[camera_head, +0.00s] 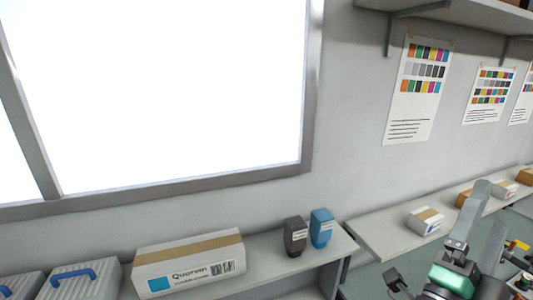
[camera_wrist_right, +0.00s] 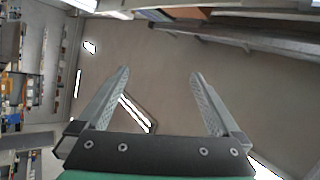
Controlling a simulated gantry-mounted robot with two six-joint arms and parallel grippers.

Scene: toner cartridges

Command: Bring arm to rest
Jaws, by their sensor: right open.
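My right gripper (camera_head: 450,279) is at the bottom right of the head view, in front of the shelves, with its green body and grey arm link showing. In the right wrist view its two grey fingers (camera_wrist_right: 160,74) are spread wide apart, with nothing between them. Behind them is a plain brownish surface. A dark toner cartridge (camera_head: 295,236) and a blue toner cartridge (camera_head: 321,227) stand side by side on the left shelf, apart from the gripper. My left gripper is in neither view.
A long labelled box (camera_head: 188,266) and grey cases with blue handles (camera_head: 72,271) sit left of the cartridges. A small white box (camera_head: 425,221) is on the right shelf (camera_head: 378,238). Colour charts (camera_head: 418,90) hang on the wall under an upper shelf (camera_head: 445,12).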

